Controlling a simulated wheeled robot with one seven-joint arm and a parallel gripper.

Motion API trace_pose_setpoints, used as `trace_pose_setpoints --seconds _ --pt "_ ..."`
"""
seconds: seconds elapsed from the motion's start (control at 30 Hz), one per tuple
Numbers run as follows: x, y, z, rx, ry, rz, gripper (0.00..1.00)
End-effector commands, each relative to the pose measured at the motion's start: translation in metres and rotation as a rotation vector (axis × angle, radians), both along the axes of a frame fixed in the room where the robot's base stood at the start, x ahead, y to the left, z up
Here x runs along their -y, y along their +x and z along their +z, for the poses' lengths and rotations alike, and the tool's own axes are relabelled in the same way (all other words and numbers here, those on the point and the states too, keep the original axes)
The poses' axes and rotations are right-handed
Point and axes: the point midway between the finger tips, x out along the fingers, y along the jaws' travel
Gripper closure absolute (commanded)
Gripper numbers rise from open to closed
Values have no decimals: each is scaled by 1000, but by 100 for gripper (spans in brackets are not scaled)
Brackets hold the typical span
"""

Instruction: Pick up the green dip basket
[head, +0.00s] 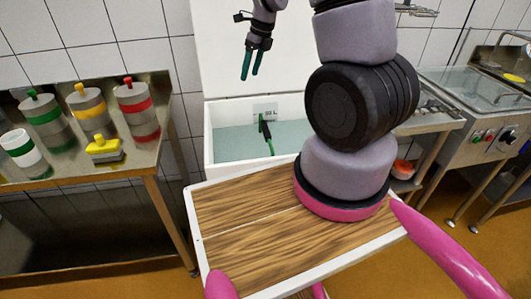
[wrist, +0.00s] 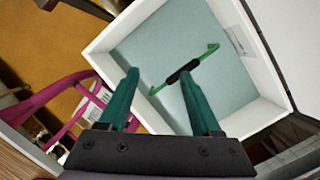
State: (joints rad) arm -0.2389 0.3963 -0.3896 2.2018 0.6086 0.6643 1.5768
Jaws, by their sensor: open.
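The green dip basket shows as a green handle with a black grip (wrist: 182,70) inside a white-walled tank (wrist: 142,12). In the head view the black grip (head: 265,127) stands near the tank's back wall, with a green rod below it. I cannot make out the basket's body. My gripper (head: 250,75) is open and empty, its green fingers pointing down, above the tank and the handle. In the wrist view my gripper (wrist: 159,74) has its fingers apart, and the right fingertip overlaps the lower edge of the grip in the picture. They look apart in height.
The white tank (head: 208,140) holds pale blue-green liquid and carries a "30 L" label. A steel table (head: 75,176) at left bears cheese moulds with green, yellow and red bands, and a yellow brush (head: 104,149). A steel sink unit (head: 480,95) stands at right.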

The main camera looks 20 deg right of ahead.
Motion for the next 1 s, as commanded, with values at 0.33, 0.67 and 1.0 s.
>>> trace_pose_setpoints --seconds 0.33,0.67,1.0 --pt "49 9 -144 -225 -117 -677 35" --pt "62 6 -194 -247 -151 -817 35" --pt "61 8 -229 -245 -150 -811 35"
